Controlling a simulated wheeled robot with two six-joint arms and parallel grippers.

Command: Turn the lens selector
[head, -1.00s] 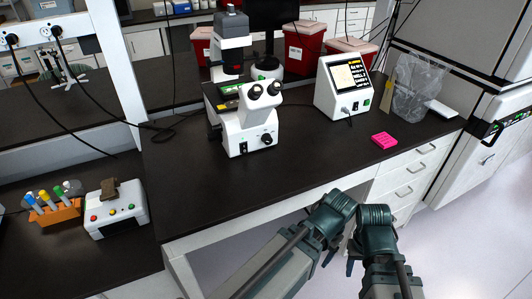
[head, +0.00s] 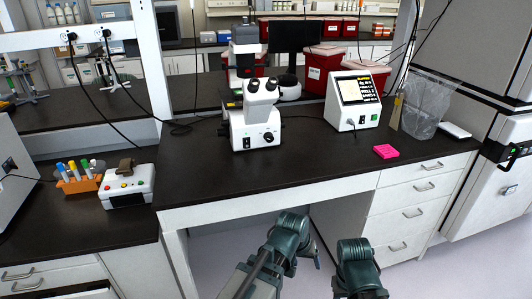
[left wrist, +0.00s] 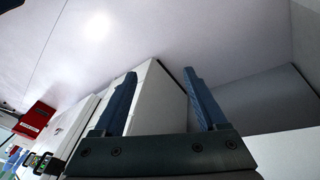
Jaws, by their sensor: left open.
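A white microscope (head: 257,122) with a black eyepiece pair and dark side knobs stands on the black bench in the head view. Its lens selector is too small and covered to make out from here. My two arms show low in the head view, in front of the bench and apart from the microscope. My left gripper (left wrist: 160,74) shows in the left wrist view with its two blue fingers spread and nothing between them. It faces pale surfaces, and the microscope is not in that view. I cannot make out my right gripper's fingers.
A white device with a screen (head: 357,100) stands right of the microscope, near a pink block (head: 385,152) and a clear bag (head: 427,106). A white button box (head: 127,186) and an orange tube rack (head: 80,183) are at left.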

